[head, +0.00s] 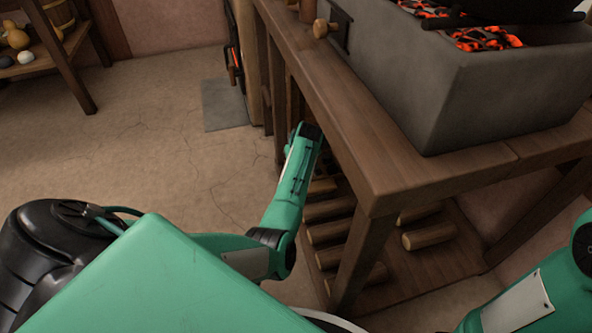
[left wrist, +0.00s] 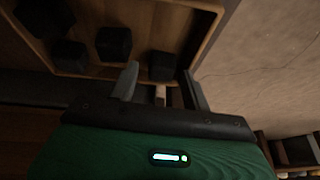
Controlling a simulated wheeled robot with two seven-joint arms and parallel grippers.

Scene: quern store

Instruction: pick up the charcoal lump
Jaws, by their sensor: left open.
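Several dark charcoal lumps lie in a wooden box in the left wrist view. One charcoal lump (left wrist: 162,66) lies just beyond and between the fingertips of my left gripper (left wrist: 160,73). The other lumps (left wrist: 114,43) are farther left in the box. The gripper is open, its two fingers apart, and I see no grip on the lump. In the head view my left arm reaches down beside the wooden bench, and its gripper and the lumps are hidden there. My right gripper is out of view; only part of my right arm shows at the right edge.
The box's wooden rim (left wrist: 208,40) stands close to the right finger. The wooden bench (head: 385,150) carries a stone hearth (head: 430,90) with glowing coals (head: 485,38). Logs (head: 430,236) lie on its lower shelf. The floor (head: 150,140) to the left is open.

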